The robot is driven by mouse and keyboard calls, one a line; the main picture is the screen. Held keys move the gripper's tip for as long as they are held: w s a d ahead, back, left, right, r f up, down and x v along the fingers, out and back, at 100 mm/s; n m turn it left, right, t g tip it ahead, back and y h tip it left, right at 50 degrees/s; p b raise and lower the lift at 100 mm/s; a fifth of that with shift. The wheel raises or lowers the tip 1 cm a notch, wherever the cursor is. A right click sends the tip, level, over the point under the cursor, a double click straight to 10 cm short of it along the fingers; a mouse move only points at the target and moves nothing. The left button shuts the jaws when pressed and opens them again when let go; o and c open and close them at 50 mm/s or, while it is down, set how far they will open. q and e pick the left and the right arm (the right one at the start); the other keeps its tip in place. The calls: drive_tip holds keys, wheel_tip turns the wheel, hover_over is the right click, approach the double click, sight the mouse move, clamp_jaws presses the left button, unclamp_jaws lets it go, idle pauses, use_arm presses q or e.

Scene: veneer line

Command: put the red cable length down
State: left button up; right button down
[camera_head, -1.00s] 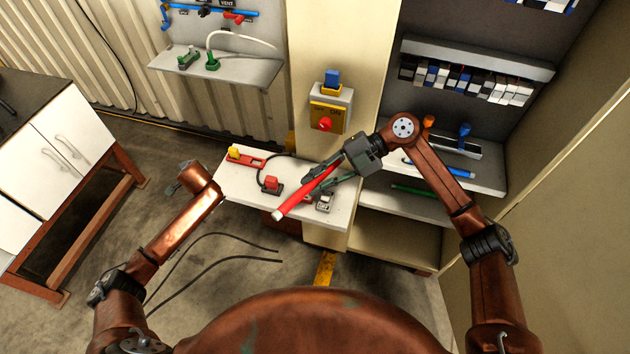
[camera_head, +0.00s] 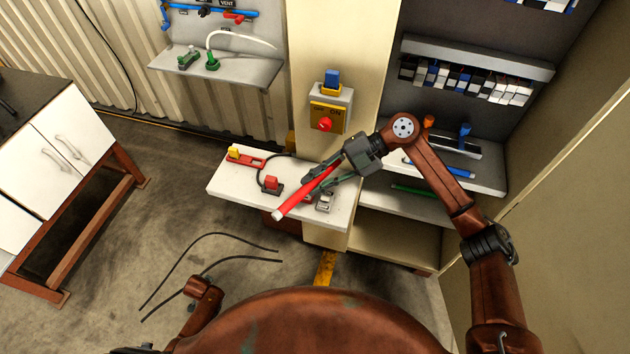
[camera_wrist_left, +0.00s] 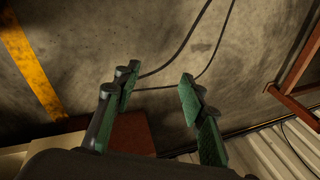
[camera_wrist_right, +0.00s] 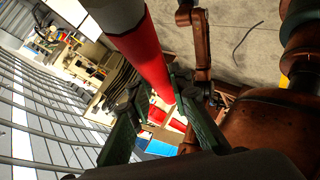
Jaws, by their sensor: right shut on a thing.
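My right gripper (camera_head: 327,177) is shut on the red cable length (camera_head: 294,202), a red rod with a pale end. It holds the cable tilted, pointing down and left in the head view, seemingly above the white shelf (camera_head: 225,187); the gap cannot be judged. In the right wrist view the red cable (camera_wrist_right: 146,58) runs up from between the fingers (camera_wrist_right: 160,125), with a grey part at the top. My left gripper is open and empty over the floor, its fingers (camera_wrist_left: 158,95) apart in the left wrist view.
The shelf bears a red piece with a yellow block (camera_head: 240,156), a red-topped plug (camera_head: 272,185) and a small grey-white item (camera_head: 325,203). A switch box (camera_head: 327,117) is on the post behind. Shelves at right hold a green rod (camera_head: 412,190). Dark cables (camera_head: 215,236) lie on the floor.

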use_arm(q)
drive_tip(key=s+d+f+n, duration=0.1)
drive_tip(key=s+d+f, duration=0.3)
drive_tip(key=s, duration=0.7)
drive_tip(key=s+d+f+n+g+h, duration=0.1)
drive_tip(key=s+d+f, duration=0.4)
drive_tip(key=s, duration=0.6)
drive_tip(key=s+d+f+n+h, duration=0.1)
drive_tip(key=s+d+f, duration=0.4)
drive_tip(key=s, duration=0.6)
drive_tip(key=shift+s+d+f+n+g, duration=0.15)
drive_tip(key=shift+s+f+n+g, duration=0.2)
drive_tip(key=shift+n, duration=0.45)
